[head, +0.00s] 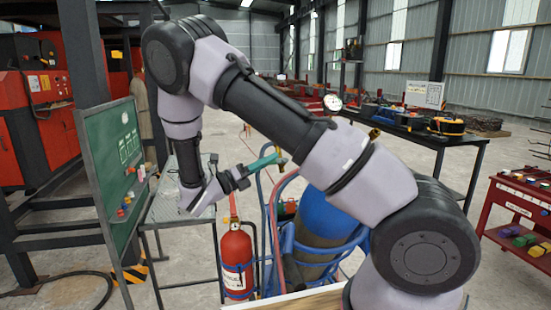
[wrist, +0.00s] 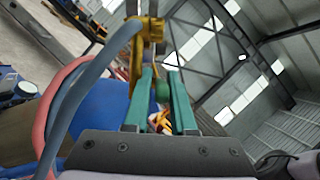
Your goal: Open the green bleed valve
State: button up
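My gripper (head: 276,158) has teal fingers and is beside the blue gas cylinder (head: 325,226) in the head view. In the wrist view its two fingers (wrist: 161,76) stand apart with a gap between them. A small green knob (wrist: 162,91), which looks like the bleed valve, shows in that gap; I cannot tell whether a finger touches it. Yellow brass fittings (wrist: 137,60) are beside the left finger. In the head view a round gauge (head: 332,103) and a brass fitting (head: 374,133) show past my arm. My arm hides much of the cylinder's top.
A red hose (wrist: 42,112) and a grey-blue curved bar (wrist: 75,90) pass close on the left in the wrist view. A fire extinguisher (head: 236,262) stands left of the cylinder. A green board (head: 115,160) is farther left. A red cart (head: 520,215) stands at the right.

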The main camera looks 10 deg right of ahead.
jog(key=shift+x, duration=1.3)
grip_shut()
dwell(0.5)
